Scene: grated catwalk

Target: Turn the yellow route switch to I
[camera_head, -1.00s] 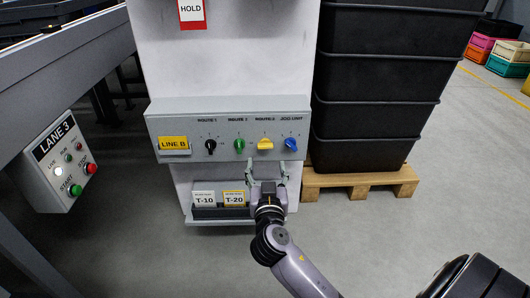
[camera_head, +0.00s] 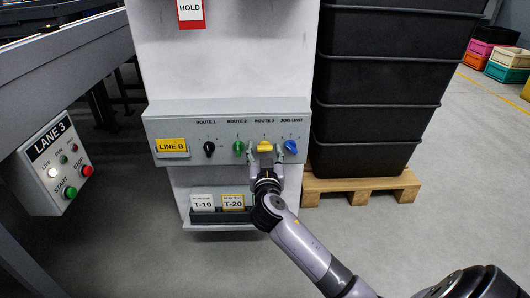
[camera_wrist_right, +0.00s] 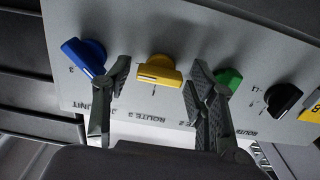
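The yellow route switch (camera_head: 264,147) sits under the label ROUTE 3 on the grey control panel (camera_head: 185,129). In the right wrist view the yellow switch (camera_wrist_right: 158,71) is near the middle, its bar lying roughly across the picture; I cannot read its position marks. My right gripper (camera_head: 265,157) is open just in front of it. In the right wrist view the two fingers (camera_wrist_right: 160,82) stand on either side of the switch, with visible gaps. My left gripper is not in view.
A black switch (camera_head: 209,147) and a green switch (camera_head: 239,147) are left of the yellow one, a blue switch (camera_head: 290,147) right. In the right wrist view, one finger is close to the blue switch (camera_wrist_right: 84,56), the other to the green (camera_wrist_right: 229,79). Black crates (camera_head: 365,110) stand right.

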